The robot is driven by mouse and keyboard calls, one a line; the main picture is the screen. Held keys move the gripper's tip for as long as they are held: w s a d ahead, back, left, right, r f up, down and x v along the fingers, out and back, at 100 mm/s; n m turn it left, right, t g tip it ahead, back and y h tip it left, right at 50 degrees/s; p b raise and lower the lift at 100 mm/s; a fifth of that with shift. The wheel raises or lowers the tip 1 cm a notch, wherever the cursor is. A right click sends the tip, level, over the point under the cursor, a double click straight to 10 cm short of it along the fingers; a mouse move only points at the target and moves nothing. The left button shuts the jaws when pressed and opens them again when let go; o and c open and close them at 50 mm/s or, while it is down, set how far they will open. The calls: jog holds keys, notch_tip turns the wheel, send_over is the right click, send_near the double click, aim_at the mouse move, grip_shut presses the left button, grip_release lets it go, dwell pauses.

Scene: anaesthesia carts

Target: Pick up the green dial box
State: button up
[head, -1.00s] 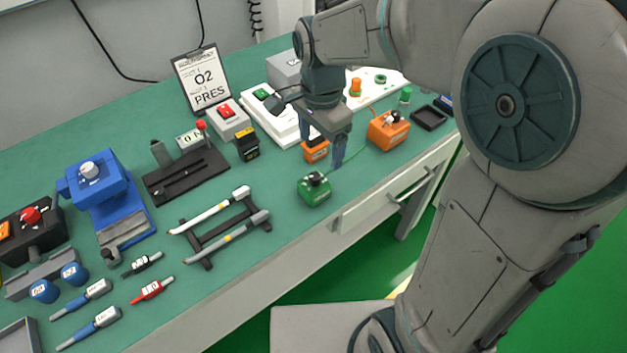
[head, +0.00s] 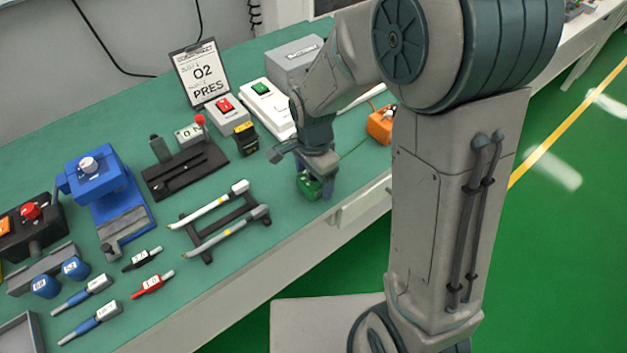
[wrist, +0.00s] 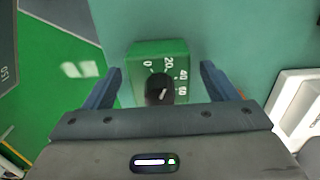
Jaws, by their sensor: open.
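The green dial box (head: 308,186) sits on the green bench top near its front edge, partly hidden under my gripper in the head view. In the wrist view the green dial box (wrist: 160,62) shows its black knob and the white numbers 0, 20, 40 and 60. My gripper (head: 314,182) is over the box, pointing down. In the wrist view my gripper (wrist: 160,82) is open, with one blue finger on each side of the box and a visible gap at each side.
A rack with two pen-like tools (head: 222,220) stands left of the box. An orange box (head: 380,125) is at the right, partly behind my arm. A white switch unit (head: 268,105) stands behind. The bench's front edge is close by.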

jog(key=shift+f, duration=0.2)
jog(key=c, duration=1.5)
jog(key=shift+o, duration=0.2)
jog(key=shift+r, duration=0.15)
